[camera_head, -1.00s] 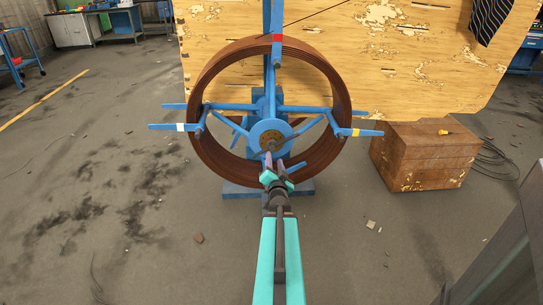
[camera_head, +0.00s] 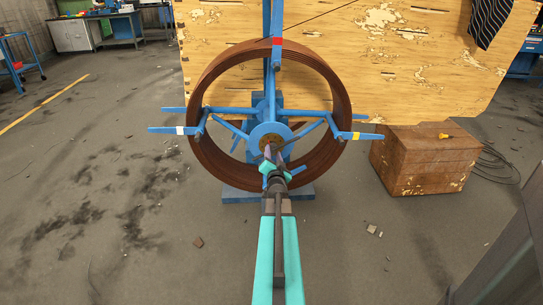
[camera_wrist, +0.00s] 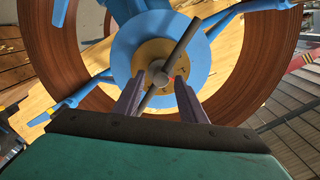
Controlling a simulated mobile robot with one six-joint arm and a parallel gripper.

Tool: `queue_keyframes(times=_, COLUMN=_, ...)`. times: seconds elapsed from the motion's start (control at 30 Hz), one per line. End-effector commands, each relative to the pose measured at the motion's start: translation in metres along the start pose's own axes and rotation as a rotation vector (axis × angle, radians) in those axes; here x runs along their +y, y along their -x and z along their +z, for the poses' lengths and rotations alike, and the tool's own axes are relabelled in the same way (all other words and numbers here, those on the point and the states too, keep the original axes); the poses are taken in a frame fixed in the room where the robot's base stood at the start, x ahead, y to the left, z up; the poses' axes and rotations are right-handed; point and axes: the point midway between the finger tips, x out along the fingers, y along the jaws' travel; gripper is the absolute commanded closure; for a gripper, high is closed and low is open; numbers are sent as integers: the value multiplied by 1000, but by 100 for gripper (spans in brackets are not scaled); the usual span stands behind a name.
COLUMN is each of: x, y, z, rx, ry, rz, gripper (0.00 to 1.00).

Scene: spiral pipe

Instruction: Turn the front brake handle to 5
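The front brake handle (camera_wrist: 181,44) is a thin grey rod across the hub. In the wrist view it slants from upper right to lower left. Behind it is a brass dial (camera_wrist: 150,52) on a blue disc; a small red mark shows near the handle's centre, and I cannot read any numbers. My gripper (camera_wrist: 158,85) is open, with one finger on each side of the handle's lower half, and I see gaps to both fingers. In the head view my gripper (camera_head: 270,155) is at the hub and covers part of the handle and dial (camera_head: 268,141).
A brown coil of pipe (camera_head: 343,95) surrounds the hub on blue spokes with white, red and yellow bands. Its blue base (camera_head: 235,195) stands on the floor. A wooden chest (camera_head: 425,160) is at right and a wooden panel (camera_head: 420,60) behind. The left floor is mostly clear.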

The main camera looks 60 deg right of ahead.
Motion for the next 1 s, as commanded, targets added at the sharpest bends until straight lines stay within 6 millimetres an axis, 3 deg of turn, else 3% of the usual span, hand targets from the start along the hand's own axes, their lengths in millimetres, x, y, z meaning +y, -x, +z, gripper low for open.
queue_keyframes(times=0.5, x=0, y=-8, z=0, rx=-1, ry=0, rz=0, gripper=62)
queue_keyframes(times=0.73, x=0, y=-8, z=0, rx=-1, ry=0, rz=0, gripper=100)
queue_keyframes(times=0.93, x=0, y=-8, z=0, rx=-1, ry=0, rz=1, gripper=100)
queue_keyframes(times=0.97, x=-7, y=7, z=5, rx=-3, ry=-1, rz=0, gripper=100)
queue_keyframes(times=1.0, x=-4, y=0, z=4, rx=-1, ry=0, rz=0, gripper=100)
